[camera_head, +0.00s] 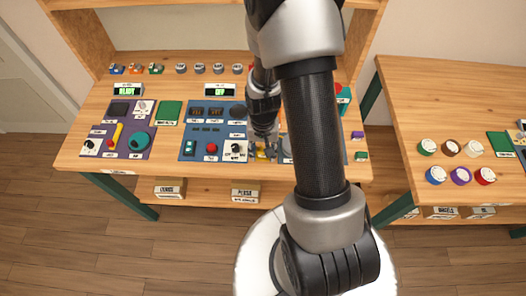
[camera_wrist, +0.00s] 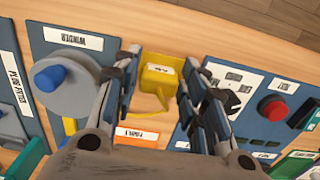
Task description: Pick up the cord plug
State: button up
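A yellow block with a small white label (camera_wrist: 163,70) lies between the fingers in the wrist view, with a thin yellow cord-like loop (camera_wrist: 160,102) beside it. It looks like the cord plug, but the label is too small to read. In the head view a bit of yellow (camera_head: 262,153) shows just below my gripper (camera_head: 264,132). In the wrist view my gripper (camera_wrist: 160,72) is open, one finger on each side of the yellow block. I cannot tell whether either finger touches it.
In the wrist view a grey winder disc with a blue knob (camera_wrist: 50,78) is on the left and a red button (camera_wrist: 273,108) on the right. The blue panel (camera_head: 188,145) lies left of my gripper in the head view. My arm hides part of the bench.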

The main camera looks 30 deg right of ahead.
jog(key=c, duration=0.6)
jog(key=shift+r, duration=0.1)
